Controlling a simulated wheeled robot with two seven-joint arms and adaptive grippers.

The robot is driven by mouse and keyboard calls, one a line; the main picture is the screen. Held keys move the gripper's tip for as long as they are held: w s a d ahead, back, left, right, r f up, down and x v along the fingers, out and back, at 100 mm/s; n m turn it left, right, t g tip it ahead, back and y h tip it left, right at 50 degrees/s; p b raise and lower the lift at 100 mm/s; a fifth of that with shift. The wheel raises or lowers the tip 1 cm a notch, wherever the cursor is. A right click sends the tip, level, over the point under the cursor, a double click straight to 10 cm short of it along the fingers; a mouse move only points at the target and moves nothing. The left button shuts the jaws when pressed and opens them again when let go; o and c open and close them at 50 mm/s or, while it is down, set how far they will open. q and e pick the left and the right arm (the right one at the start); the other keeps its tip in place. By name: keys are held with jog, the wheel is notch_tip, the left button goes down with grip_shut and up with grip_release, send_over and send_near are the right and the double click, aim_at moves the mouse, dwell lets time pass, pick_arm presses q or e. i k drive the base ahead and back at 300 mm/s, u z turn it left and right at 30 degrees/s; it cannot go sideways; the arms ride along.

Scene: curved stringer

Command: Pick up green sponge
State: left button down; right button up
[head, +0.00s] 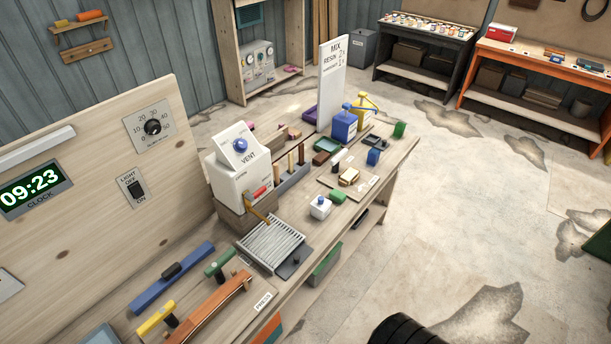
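A white vent box (238,180), a grey grille (270,243) and a white-capped bottle (320,207) stand on the bench. Blue (345,125) and yellow (363,107) containers stand near the green block. The cracked floor right of the bench is mostly clear.

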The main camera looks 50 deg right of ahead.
aim_at(337, 196)
jog(key=z, duration=1.7)
jog(key=k, duration=0.1)
jog(key=z, duration=0.15)
